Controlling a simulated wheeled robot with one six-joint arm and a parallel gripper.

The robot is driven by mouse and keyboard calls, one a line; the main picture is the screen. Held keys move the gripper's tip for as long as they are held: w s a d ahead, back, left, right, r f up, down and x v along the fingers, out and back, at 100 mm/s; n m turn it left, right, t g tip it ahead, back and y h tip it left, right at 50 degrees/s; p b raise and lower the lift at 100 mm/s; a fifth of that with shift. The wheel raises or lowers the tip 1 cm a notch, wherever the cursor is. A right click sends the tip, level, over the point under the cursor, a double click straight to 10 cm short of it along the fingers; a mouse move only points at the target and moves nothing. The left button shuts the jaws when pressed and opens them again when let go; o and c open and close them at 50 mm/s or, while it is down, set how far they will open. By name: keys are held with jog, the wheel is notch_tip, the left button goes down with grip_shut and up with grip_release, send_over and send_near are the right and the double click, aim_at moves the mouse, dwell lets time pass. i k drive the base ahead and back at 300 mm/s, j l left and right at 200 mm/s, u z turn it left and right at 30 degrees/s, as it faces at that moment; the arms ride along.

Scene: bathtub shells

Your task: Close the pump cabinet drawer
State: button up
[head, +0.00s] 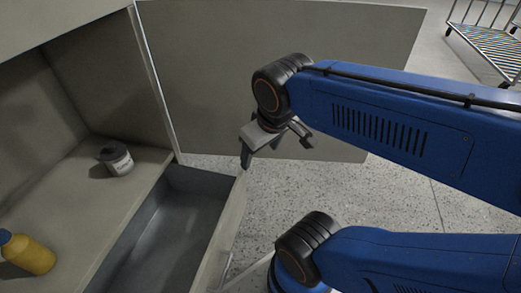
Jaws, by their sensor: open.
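The pump cabinet drawer (168,232) stands open at the lower left of the head view, with a dark grey inside that looks empty. Its pale front panel (229,222) faces right, and its near end runs off the bottom of the picture. My gripper (274,147) is open with nothing between its fingers. It is near the far end of the front panel, on the panel's outer side in the picture. Its left fingertip appears close to the panel's far top corner; I cannot tell whether they touch.
The cabinet shelf (60,200) beside the drawer holds a grey-lidded jar (118,160) and a yellow bottle (28,254). A large grey panel (215,60) stands behind my gripper. A wire rack (490,40) stands far right.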

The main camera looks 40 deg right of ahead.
aim_at(180, 239)
jog(key=k+j+u, duration=0.15)
jog(key=k+j, duration=0.7)
